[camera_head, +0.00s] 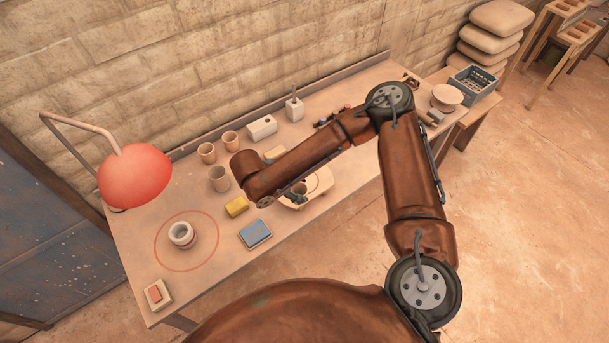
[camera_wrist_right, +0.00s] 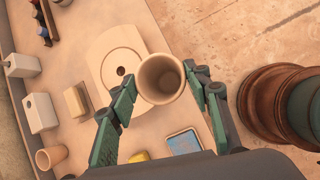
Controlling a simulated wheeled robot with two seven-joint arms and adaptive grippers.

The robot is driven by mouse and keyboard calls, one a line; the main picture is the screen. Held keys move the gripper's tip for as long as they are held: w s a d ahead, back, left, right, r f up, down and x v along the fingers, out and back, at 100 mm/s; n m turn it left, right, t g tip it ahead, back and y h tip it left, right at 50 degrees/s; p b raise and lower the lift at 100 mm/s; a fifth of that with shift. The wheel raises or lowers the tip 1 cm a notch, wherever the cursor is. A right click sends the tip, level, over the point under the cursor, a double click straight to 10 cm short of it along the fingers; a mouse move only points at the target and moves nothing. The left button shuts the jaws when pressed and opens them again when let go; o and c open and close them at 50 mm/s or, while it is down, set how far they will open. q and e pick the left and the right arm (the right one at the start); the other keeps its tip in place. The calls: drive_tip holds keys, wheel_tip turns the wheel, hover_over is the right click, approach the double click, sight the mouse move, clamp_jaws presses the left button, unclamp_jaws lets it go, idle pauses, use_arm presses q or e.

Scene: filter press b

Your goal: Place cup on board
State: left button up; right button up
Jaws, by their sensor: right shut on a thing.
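My right gripper (camera_wrist_right: 160,80) is shut on a beige cup (camera_wrist_right: 161,77), one finger on each side of its wall. The cup's open mouth faces the wrist camera. Behind it in the wrist view lies a pale board (camera_wrist_right: 104,58) with a round dark hole. The cup overlaps the board's edge, off to one side of the hole; I cannot tell the gap beneath it. In the head view the board (camera_head: 321,183) is partly hidden by my right forearm, and the right gripper is mostly hidden too. My left gripper is not in view.
Several other cups (camera_head: 219,178) stand toward the bench's left. A yellow sponge (camera_head: 237,206) and a blue-topped block (camera_head: 255,233) lie near the board. A small pot (camera_head: 181,235) stands inside a red circle. A red lamp (camera_head: 135,176) overhangs the left end.

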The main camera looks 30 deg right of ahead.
drive_tip(key=shift+w+d+r+n+t, duration=0.15)
drive_tip(key=shift+r+n+t, duration=0.15)
drive_tip(key=shift+r+n, duration=0.3)
drive_tip(key=shift+w+d, duration=0.1)
drive_tip(key=shift+w, duration=0.15)
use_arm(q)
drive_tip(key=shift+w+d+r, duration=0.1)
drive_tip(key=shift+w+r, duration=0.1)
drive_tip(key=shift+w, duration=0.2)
use_arm(e)
drive_tip(key=shift+w+d+f, duration=1)
drive_tip(key=shift+w+f, duration=1.05)
drive_tip(key=shift+f, duration=0.15)
drive_tip(key=shift+w+d+f, duration=1)
drive_tip(key=shift+w+f, duration=1)
drive_tip(key=shift+f, duration=0.15)
drive_tip(key=shift+w+d+f, duration=1)
drive_tip(key=shift+w+f, duration=1.05)
drive_tip(key=shift+f, duration=0.15)
drive_tip(key=shift+f, duration=0.1)
drive_tip(key=o, duration=1.1)
drive_tip(key=shift+o, duration=0.5)
